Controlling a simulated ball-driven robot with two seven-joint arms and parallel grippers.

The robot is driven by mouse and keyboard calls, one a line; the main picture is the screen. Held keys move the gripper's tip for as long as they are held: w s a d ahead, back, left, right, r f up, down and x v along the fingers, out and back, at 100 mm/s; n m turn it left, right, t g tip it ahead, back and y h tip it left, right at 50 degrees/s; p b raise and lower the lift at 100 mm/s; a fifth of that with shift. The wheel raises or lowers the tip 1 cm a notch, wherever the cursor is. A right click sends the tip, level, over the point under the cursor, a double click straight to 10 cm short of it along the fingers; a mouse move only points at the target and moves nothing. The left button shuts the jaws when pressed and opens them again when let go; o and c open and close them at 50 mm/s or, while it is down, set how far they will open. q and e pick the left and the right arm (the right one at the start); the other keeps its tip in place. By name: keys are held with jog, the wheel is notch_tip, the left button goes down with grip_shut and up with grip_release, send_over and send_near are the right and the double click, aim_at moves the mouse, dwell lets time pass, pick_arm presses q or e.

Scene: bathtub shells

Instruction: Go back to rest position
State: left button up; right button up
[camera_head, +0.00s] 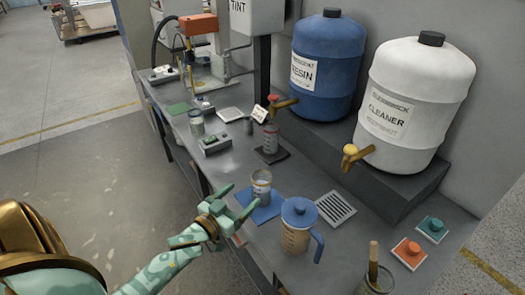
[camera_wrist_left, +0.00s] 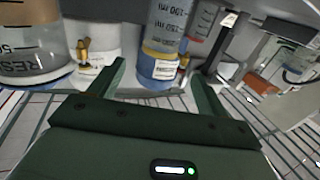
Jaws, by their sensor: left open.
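My left gripper (camera_head: 238,201) is open and empty at the front edge of the grey bench. Its fingertips point at a clear beaker (camera_head: 261,188) standing upright on a blue mat (camera_head: 264,214), and the beaker looks just beyond them, not held. In the left wrist view, the two open fingers (camera_wrist_left: 158,85) spread apart with a graduated clear vessel (camera_wrist_left: 168,28) beyond and between them. My right gripper is in neither view.
A blue-lidded jug (camera_head: 297,235) stands right of the gripper, near a vented plate (camera_head: 336,208). A grey button box (camera_head: 214,143) and a jar (camera_head: 196,123) stand farther back. A blue tank (camera_head: 325,75) and a white tank (camera_head: 412,105) line the wall. Open floor lies left of the bench.

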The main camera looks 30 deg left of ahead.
pick_arm(q)
jog(key=s+d+r+m+g+y, duration=0.1)
jog(key=s+d+m+g+y, duration=0.2)
jog(key=s+g, duration=0.45)
jog(key=s+d+m+g+y, duration=0.2)
jog(key=s+m+g+y, duration=0.15)
jog(key=s, duration=0.65)
jog(key=s+d+f+g+h, duration=0.2)
jog(key=f, duration=1)
jog(key=s+d+f+g+h, duration=0.1)
jog(key=s+d+f+h, duration=0.1)
jog(key=f, duration=1)
jog(key=s+f+n+g+h, duration=0.1)
jog(key=s+f+n+g, duration=0.2)
jog(key=s+f, duration=1.5)
jog(key=shift+s+d+b, duration=0.35)
jog(key=shift+s+b, duration=0.1)
jog(key=shift+s, duration=0.1)
